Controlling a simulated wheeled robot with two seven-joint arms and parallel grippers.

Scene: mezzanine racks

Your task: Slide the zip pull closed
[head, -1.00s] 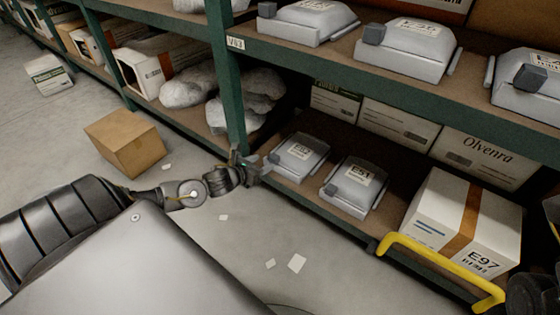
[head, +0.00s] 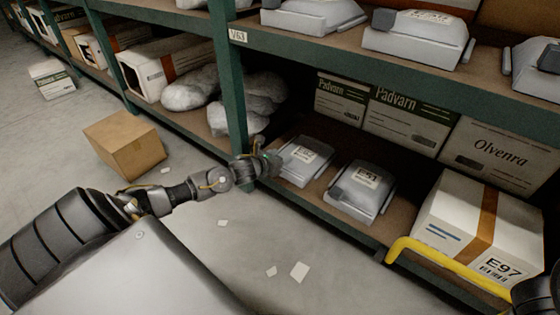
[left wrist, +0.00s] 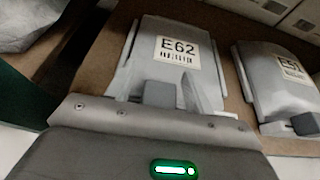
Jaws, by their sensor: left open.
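A pale grey pouch labelled E62 (head: 314,168) lies on the lower shelf, and it fills the middle of the left wrist view (left wrist: 165,65). Its dark grey zip pull (left wrist: 160,95) shows at the pouch's near end. My left gripper (head: 272,162) is at the pouch's left end and is open. In the left wrist view, a pale finger (left wrist: 188,90) stands just right of the pull; I cannot tell whether it touches. The other finger is hard to make out. My right gripper is not visible; only a dark part of my right side shows at the lower right.
A similar pouch, E51 (head: 360,191), lies just right. Beyond it are the E97 box (head: 450,225) and a yellow bar (head: 440,258) at the shelf front. The upper shelf (head: 350,53) overhangs.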

